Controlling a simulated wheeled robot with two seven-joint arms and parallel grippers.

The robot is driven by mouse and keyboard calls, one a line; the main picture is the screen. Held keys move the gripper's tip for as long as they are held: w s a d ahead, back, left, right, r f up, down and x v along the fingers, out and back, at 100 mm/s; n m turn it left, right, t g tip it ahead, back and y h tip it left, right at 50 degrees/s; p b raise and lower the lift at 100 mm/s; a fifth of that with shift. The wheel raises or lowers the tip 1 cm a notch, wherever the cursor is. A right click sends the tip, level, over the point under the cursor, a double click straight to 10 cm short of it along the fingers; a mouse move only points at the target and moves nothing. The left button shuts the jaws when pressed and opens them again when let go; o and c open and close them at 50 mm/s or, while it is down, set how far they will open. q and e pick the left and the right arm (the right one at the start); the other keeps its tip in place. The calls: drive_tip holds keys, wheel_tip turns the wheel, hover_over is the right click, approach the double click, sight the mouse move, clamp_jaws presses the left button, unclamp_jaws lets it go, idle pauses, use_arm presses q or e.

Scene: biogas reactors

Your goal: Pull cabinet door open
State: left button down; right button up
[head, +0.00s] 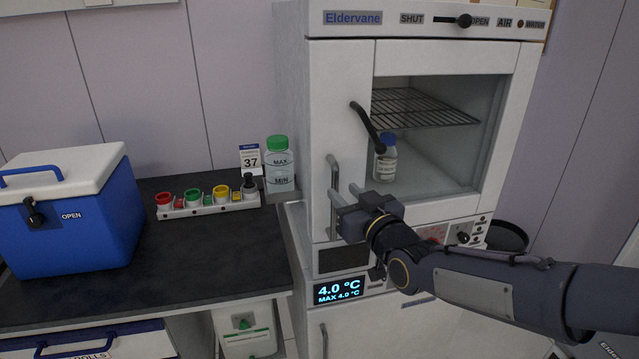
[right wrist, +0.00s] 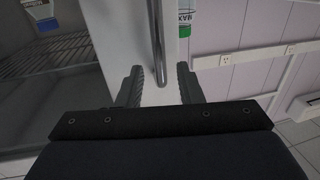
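The white Eldervane cabinet stands at the right of the head view, its windowed door (head: 338,100) looking shut. A vertical metal handle (head: 334,172) is on the door's left side; it also shows in the right wrist view (right wrist: 157,42). My right gripper (head: 345,205) is at the handle's lower part. In the right wrist view, the fingers of my right gripper (right wrist: 160,80) are apart, with the handle's end between them and gaps on both sides. A black lever (head: 367,127) shows at the window's left edge. My left gripper is not in view.
A blue-capped bottle (head: 385,160) and a wire shelf (head: 425,108) show behind the window.

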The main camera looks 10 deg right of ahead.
sight(337, 186)
drive_tip(key=x, duration=0.5)
drive_tip(key=shift+w+p, duration=0.1)
drive_tip(key=shift+p, duration=0.3)
clamp_jaws()
